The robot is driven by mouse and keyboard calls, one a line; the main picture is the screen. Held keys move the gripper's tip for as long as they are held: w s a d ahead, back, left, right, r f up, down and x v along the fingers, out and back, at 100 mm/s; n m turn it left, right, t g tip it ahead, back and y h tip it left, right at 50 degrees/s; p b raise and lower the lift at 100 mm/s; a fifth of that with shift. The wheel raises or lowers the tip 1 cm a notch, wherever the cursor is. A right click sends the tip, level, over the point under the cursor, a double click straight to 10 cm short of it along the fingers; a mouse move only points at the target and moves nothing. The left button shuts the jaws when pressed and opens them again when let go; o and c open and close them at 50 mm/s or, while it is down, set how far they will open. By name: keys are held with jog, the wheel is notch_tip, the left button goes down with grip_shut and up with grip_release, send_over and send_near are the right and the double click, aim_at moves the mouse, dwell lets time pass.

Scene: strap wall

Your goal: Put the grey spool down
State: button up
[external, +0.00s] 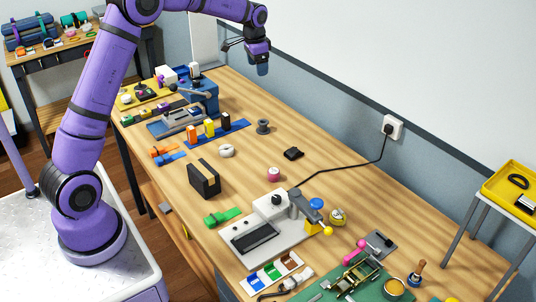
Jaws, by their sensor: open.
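The grey spool (263,127) stands upright on the wooden table (335,188), right of the blue strip with orange, yellow and black blocks. Nothing is touching it. My gripper (262,70) hangs above the table's far part, pointing down, and appears above the spool in the picture with a clear gap. The gripper is open and I see nothing held in it. Its fingers are small and dark here.
A white spool (227,151), a black piece (293,153) and a pink spool (273,174) lie nearby. A black box (204,179) stands nearer the front edge. A cable runs to the wall socket (392,127). A blue machine (201,97) stands at the far left.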

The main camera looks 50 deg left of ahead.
jog(key=s+d+r+t, duration=0.1)
jog(key=s+d+r, duration=0.35)
jog(key=s, duration=0.35)
jog(key=s+d+r+n, duration=0.1)
jog(key=s+d+r, duration=0.2)
jog(key=s+r, duration=0.35)
jog(key=s+d+r+t, duration=0.1)
jog(key=s+d+r, duration=0.3)
jog(key=s, duration=0.4)
jog(key=s+d+f+n+t, duration=0.1)
jog(key=s+d+f, duration=0.1)
jog(key=s, duration=1)
jog(key=s+d+f, duration=0.2)
jog(key=s+d, duration=0.1)
jog(key=s, duration=1)
jog(key=shift+f+n+t, duration=0.15)
jog(key=shift+n+t, duration=0.25)
